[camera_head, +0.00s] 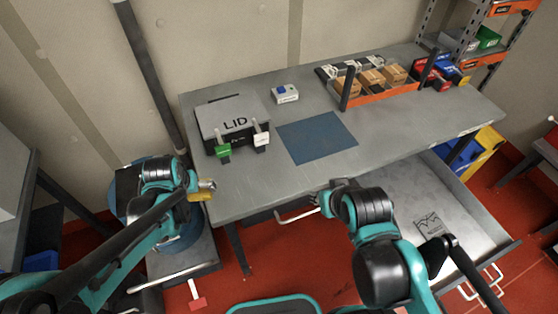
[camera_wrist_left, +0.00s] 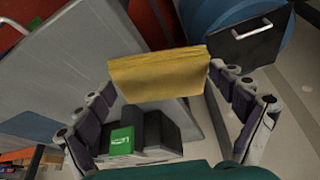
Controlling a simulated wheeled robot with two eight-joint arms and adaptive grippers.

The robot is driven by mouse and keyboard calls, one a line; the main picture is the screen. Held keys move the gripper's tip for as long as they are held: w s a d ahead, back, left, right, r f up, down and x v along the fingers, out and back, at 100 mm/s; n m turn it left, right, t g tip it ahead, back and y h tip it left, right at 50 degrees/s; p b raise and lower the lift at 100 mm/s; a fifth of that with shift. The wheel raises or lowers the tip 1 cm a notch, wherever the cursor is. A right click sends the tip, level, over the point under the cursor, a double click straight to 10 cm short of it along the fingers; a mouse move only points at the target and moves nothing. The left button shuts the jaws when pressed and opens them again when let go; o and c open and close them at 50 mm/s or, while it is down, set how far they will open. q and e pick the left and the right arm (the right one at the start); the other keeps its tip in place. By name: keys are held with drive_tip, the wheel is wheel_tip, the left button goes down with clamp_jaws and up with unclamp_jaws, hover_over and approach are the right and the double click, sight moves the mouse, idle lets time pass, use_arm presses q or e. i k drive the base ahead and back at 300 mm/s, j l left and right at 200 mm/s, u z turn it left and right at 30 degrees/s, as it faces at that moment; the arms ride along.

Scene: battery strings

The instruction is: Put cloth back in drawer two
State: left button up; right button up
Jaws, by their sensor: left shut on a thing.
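My left gripper (camera_head: 205,189) is at the left front corner of the workbench, shut on a folded yellow cloth (camera_head: 200,197). In the left wrist view the cloth (camera_wrist_left: 158,76) sits between the two fingers, above the floor and bench edge. An open grey drawer (camera_head: 395,190) extends from under the right part of the bench; a small dark-marked square (camera_head: 431,224) lies in it. My right gripper (camera_head: 322,203) is at the bench's front edge beside a bar handle (camera_head: 292,216); its fingers are largely hidden. No drawer number is readable.
Yellow and blue bins (camera_head: 483,150) stand at the right. The bench's front middle is clear.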

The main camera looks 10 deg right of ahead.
sight(449, 209)
drive_tip(key=k+l+z, duration=0.15)
drive_tip(key=l, duration=0.9)
drive_tip(key=l+z, duration=0.15)
drive_tip(key=l, duration=0.85)
drive_tip(key=l+z, duration=0.15)
drive_tip(key=l, duration=0.9)
drive_tip(key=i+l+z, duration=0.15)
drive_tip(key=l, duration=0.9)
